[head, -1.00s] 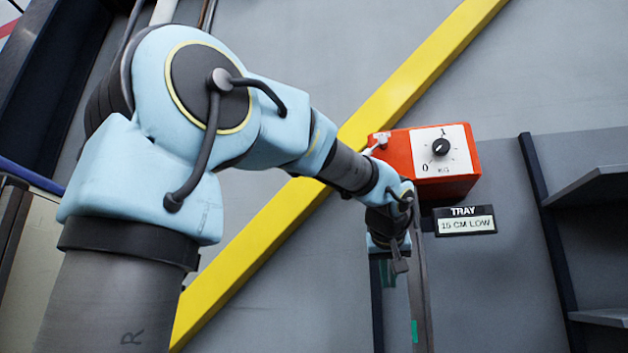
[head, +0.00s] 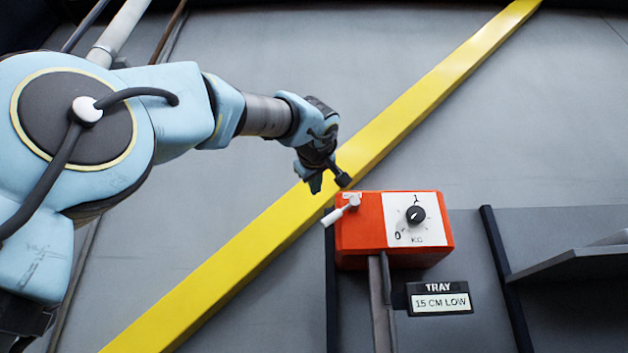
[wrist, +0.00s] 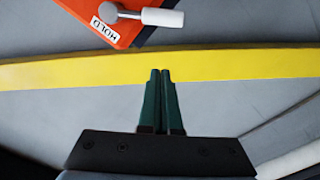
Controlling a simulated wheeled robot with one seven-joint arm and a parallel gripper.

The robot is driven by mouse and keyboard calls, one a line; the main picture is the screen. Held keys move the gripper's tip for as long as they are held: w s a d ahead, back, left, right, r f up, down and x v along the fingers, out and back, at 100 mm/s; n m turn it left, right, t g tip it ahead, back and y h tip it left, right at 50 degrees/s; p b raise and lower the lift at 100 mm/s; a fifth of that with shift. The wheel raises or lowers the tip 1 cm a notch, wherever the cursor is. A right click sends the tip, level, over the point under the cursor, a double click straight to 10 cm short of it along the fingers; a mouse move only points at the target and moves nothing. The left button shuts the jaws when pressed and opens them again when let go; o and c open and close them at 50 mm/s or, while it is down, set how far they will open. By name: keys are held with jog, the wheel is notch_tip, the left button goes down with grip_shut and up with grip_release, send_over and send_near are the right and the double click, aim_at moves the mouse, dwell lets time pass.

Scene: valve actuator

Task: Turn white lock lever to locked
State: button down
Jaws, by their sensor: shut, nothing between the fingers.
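The white lock lever (head: 335,215) is on the left part of the red-orange box (head: 361,233), its handle pointing down and left. In the wrist view the lever (wrist: 162,17) shows at the top, with a grey pivot and a white handle pointing right. My gripper (head: 329,187) is just above and left of the box, apart from the lever. In the wrist view its dark green fingers (wrist: 160,73) are together and empty, below the lever in the picture.
A black knob (head: 415,215) on a white dial marked 0, 1 and KG is on the box's front. A TRAY 15 CM LOW sign (head: 439,299) hangs below. A yellow diagonal beam (head: 420,92) runs behind. Dark shelves (head: 570,262) stand right.

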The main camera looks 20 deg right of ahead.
aim_at(341, 213)
jog(key=shift+w+d+f+p, duration=0.4)
jog(key=shift+w+d+f, duration=0.35)
jog(key=shift+d, duration=0.25)
jog(key=shift+w+d+f+p, duration=0.4)
jog(key=shift+w+d+f, duration=0.25)
jog(key=shift+d+f, duration=0.25)
jog(key=shift+d+f+n+b, duration=0.15)
jog(key=shift+f+n+b, duration=0.15)
jog(key=shift+b, duration=0.55)
